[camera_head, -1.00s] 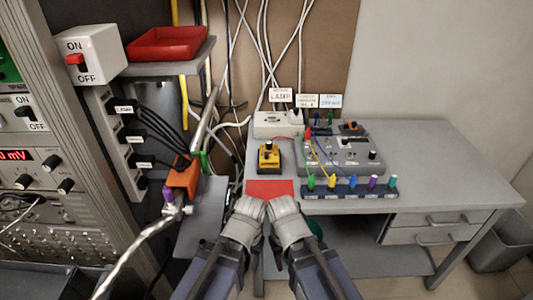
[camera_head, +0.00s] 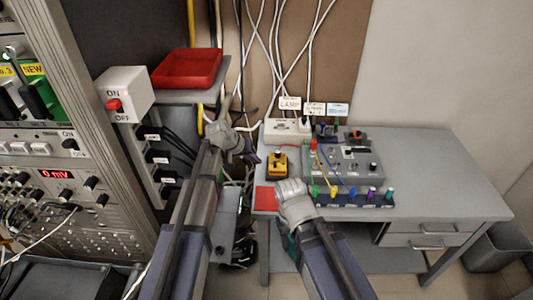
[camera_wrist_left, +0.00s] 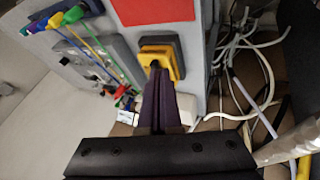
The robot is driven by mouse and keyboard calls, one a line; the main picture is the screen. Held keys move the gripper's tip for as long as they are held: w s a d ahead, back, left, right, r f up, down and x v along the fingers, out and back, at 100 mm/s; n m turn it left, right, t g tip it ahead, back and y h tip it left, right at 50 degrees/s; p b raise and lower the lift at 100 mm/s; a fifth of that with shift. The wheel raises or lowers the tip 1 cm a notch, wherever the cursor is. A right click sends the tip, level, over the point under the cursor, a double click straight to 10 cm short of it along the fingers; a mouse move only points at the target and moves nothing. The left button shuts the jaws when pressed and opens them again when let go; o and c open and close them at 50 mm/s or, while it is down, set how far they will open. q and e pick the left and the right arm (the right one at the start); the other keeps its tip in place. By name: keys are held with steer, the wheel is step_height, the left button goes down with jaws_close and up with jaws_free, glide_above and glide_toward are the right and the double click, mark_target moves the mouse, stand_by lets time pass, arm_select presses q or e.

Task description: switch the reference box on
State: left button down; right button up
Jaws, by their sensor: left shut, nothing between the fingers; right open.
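No box in view has a readable "reference" label, so I cannot tell which one is meant. A white box (camera_head: 136,82) marked ON and OFF, with a red switch (camera_head: 113,105), stands at upper left. A yellow box (camera_head: 277,163) with a dark knob stands on the grey table; it also shows in the left wrist view (camera_wrist_left: 172,66). My left gripper (camera_head: 247,153) is shut and empty, left of the yellow box. In the left wrist view its purple fingers (camera_wrist_left: 158,84) overlap the yellow box; contact is unclear. My right gripper (camera_head: 288,185) is open, above the table's front edge by the red patch.
A grey instrument box (camera_head: 345,160) with coloured wires stands on the table (camera_head: 430,165). A white socket strip (camera_head: 288,130) lies behind the yellow box. A red tray (camera_head: 187,68) sits on a shelf. An instrument rack (camera_head: 70,210) fills the left. The table's right half is clear.

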arm_select(q)
steer(key=shift+w+a+r+t, duration=0.15)
steer(key=shift+w+a+r, duration=0.1)
steer(key=shift+w+r, duration=0.25)
steer(key=shift+w+a+r+t, duration=0.15)
steer(key=shift+w+a+r, duration=0.1)
steer(key=shift+w, duration=0.3)
steer(key=shift+f, duration=0.1)
steer(key=b, duration=0.8)
glide_toward(272, 165)
steer(key=x, duration=0.5)
steer(key=shift+f, duration=0.3)
steer(key=shift+d, duration=0.15)
